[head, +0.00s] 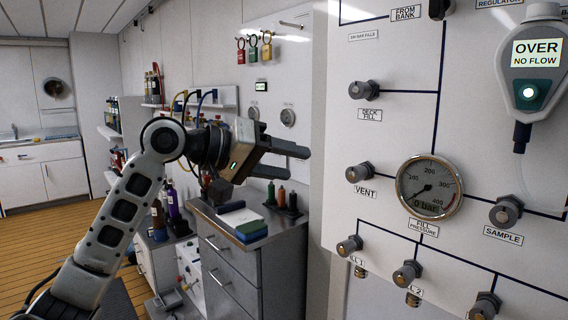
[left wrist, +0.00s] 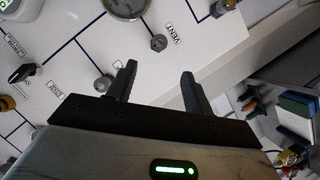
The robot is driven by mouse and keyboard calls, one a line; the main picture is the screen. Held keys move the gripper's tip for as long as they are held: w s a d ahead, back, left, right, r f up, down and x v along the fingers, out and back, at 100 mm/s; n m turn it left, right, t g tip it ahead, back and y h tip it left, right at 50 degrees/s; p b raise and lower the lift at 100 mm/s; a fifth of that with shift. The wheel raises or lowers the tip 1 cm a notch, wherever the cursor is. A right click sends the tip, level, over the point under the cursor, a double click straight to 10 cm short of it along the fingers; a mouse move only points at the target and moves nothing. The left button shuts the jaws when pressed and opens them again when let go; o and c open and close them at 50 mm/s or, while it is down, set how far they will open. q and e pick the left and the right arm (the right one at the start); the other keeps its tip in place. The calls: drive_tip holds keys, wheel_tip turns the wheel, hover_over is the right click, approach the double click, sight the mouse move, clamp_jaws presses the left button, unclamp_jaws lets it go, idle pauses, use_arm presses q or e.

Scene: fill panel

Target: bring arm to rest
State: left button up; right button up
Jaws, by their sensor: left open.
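My left arm (head: 124,205) reaches up from the lower left in the head view. Its gripper (head: 306,168) is open and empty, with its fingers pointing right toward the panel (head: 400,135). The fingers look apart from the panel and its knobs. In the left wrist view the two dark fingers (left wrist: 158,80) stand apart with nothing between them. The vent knob (left wrist: 158,42) shows beyond them, and it also shows in the head view (head: 359,173). My right gripper is not in view.
The fill pressure gauge (head: 429,187) reads 0 bar. A sampling device (head: 535,62) shows "OVER NO FLOW". Wooden floor (head: 45,235) is open at left.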

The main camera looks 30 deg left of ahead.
use_arm(q)
drive_tip(key=d+f+y, duration=0.2)
drive_tip(key=d+f, duration=0.1)
drive_tip(key=f, duration=1.3)
drive_tip(key=d+f+y, duration=0.1)
drive_tip(key=d+f, duration=0.2)
drive_tip(key=f, duration=1.3)
drive_tip(key=s+d+f+m+g+y, duration=0.1)
drive_tip(key=s+d+f+m, duration=0.1)
drive_tip(key=s+f, duration=0.7)
drive_tip(key=s+d+f+m+y, duration=0.1)
drive_tip(key=s+d+f, duration=0.3)
drive_tip(key=s+f, duration=0.5)
drive_tip(key=s+m, duration=0.1)
drive_tip(key=s, duration=0.2)
drive_tip(key=shift+s+m+g+y, duration=0.3)
drive_tip(key=shift+s+g+y, duration=0.05)
drive_tip(key=shift+g+y, duration=0.05)
